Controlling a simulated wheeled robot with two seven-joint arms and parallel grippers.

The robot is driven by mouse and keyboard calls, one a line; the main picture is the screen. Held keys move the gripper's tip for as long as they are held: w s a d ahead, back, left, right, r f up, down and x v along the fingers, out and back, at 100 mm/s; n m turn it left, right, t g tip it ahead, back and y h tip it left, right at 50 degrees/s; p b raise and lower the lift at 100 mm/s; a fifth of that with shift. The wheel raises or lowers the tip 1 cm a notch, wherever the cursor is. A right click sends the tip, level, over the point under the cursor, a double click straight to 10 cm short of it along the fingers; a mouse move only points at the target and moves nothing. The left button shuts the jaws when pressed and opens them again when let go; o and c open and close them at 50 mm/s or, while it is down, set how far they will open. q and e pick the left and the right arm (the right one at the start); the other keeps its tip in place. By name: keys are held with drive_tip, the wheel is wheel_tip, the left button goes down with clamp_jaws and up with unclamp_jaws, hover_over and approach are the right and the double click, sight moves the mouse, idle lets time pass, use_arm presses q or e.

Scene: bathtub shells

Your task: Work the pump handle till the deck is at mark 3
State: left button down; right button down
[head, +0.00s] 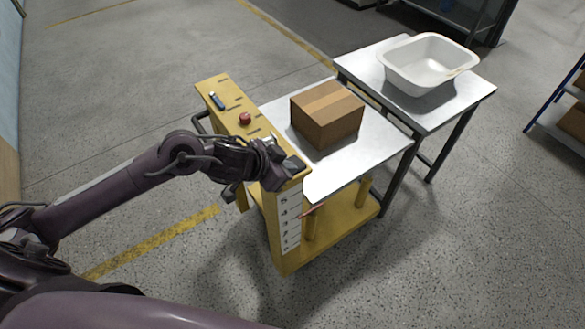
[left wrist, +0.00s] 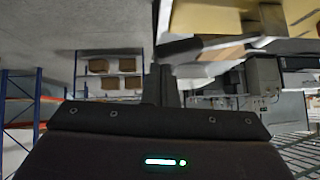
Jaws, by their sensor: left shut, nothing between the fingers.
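The yellow lift cart (head: 278,243) stands in the middle of the head view, with a silver deck (head: 345,177) on its right side. A cardboard box (head: 327,113) rests on the deck. The marks are too small to read surely. My left gripper (head: 290,168) is shut and empty at the near end of the cart's top panel. I cannot tell whether it touches the panel. The pump handle cannot be made out clearly; my gripper and wrist may hide it.
The top panel holds a red button (head: 245,118) and a blue switch (head: 217,101). A dark bar (head: 198,122) sticks out on the cart's left. A metal table (head: 447,115) with a white tub (head: 428,66) adjoins the deck. The floor in front is clear.

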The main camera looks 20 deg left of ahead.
use_arm(q)
drive_tip(key=v, duration=0.7)
use_arm(e)
drive_tip(key=shift+w+a+f, duration=0.2)
drive_tip(key=shift+a+f, duration=0.25)
use_arm(q)
drive_tip(key=shift+a, duration=0.25)
use_arm(e)
drive_tip(key=shift+d, duration=0.45)
drive_tip(key=shift+s+a, duration=0.1)
drive_tip(key=shift+a, duration=0.25)
drive_tip(key=shift+d, duration=0.25)
idle(0.7)
